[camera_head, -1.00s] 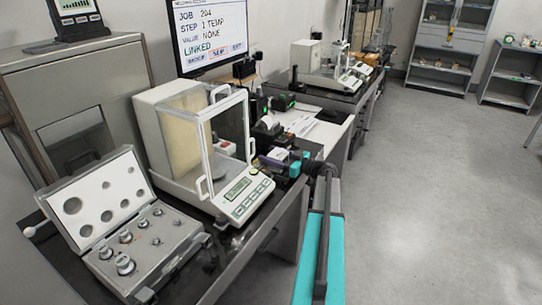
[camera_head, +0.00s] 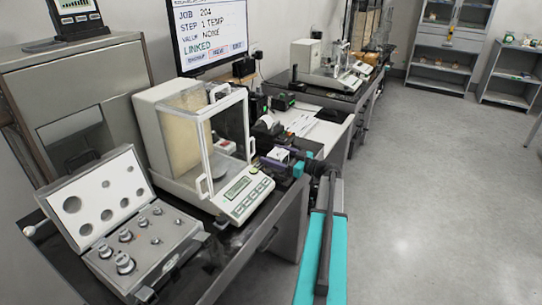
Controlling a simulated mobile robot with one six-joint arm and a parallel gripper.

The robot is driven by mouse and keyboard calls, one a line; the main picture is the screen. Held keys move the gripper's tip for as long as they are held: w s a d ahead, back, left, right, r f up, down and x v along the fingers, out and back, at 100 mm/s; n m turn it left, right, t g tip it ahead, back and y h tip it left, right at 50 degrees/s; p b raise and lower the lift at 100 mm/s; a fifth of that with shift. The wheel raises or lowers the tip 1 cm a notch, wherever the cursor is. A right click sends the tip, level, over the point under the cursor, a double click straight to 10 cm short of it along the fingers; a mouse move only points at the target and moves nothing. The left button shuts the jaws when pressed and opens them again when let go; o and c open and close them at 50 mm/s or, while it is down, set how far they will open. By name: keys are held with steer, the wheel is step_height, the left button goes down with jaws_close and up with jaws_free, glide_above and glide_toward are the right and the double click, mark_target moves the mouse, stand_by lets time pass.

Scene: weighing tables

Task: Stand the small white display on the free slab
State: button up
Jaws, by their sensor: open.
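A small white unit with a red patch (camera_head: 225,146) shows through the glass of the balance's draft shield. It may be the small white display, but it is too small to be sure. My gripper (camera_head: 268,162) is at the end of my dark and teal arm, beside the right side of the balance. Its fingers are small and dark against the clutter, and nothing is clearly between them. A dark slab (camera_head: 222,247) on the near table bears the balance and a weight case. I cannot make out which slab is free.
The glass-sided balance (camera_head: 249,194) stands close left of my gripper. The open weight case (camera_head: 150,272) lies at the near left. A large monitor (camera_head: 210,35) stands behind. A second table (camera_head: 335,96) bears more balances. The grey floor (camera_head: 430,200) on the right is clear.

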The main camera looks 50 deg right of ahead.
mark_target(285, 158)
steer(key=v, duration=1)
steer(key=shift+s+b, duration=0.3)
steer(key=shift+b, duration=0.1)
